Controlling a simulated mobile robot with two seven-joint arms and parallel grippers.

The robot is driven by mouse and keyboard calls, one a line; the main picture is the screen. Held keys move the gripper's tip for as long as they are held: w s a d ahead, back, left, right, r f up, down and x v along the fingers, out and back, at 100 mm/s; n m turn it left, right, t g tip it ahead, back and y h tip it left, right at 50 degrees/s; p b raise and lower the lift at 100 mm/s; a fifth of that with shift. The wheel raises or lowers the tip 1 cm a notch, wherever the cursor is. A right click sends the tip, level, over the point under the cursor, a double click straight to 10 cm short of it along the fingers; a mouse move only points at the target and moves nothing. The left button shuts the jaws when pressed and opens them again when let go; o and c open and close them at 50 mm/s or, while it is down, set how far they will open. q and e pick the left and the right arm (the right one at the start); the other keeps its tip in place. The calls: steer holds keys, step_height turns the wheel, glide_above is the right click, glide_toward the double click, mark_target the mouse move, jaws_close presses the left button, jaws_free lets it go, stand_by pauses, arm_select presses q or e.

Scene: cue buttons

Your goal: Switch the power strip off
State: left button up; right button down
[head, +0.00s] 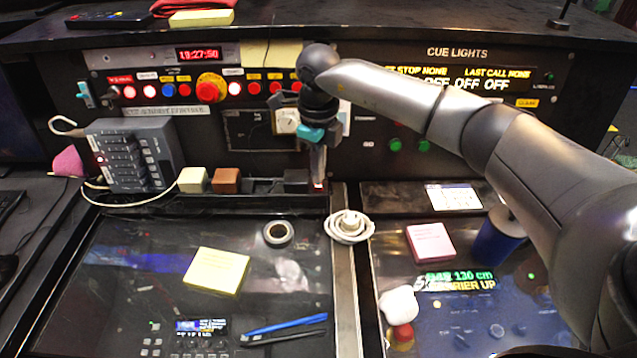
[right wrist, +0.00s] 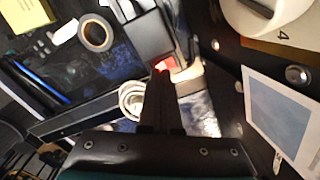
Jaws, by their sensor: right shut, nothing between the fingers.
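The dark power strip (head: 262,187) lies along the ledge below the cue panel. A cream plug (head: 193,180), a brown plug (head: 227,181) and a black plug (head: 297,181) sit along it. A small red-lit switch (head: 318,186) shows at its right end. My right gripper (head: 318,178) points down over that end, shut and empty. In the right wrist view its closed fingertips (right wrist: 160,78) are right at the red glow of the switch (right wrist: 165,64) and partly cover it. I cannot tell whether they touch it. My left gripper is not in view.
A grey mixer box (head: 132,155) with cables stands left of the strip. A coiled white cable (head: 349,226) and a tape roll (head: 278,233) lie in front. The panel's lit buttons (head: 210,88) are behind. Sticky notes (head: 216,271) and pens lie on the desk.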

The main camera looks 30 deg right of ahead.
mark_target(318, 187)
steer(key=shift+f+b, duration=0.6)
steer(key=shift+f, duration=0.35)
steer(key=shift+r, duration=0.1)
steer(key=shift+r+p, duration=2.75)
steer(key=shift+r, duration=0.75)
steer(key=shift+f, duration=0.1)
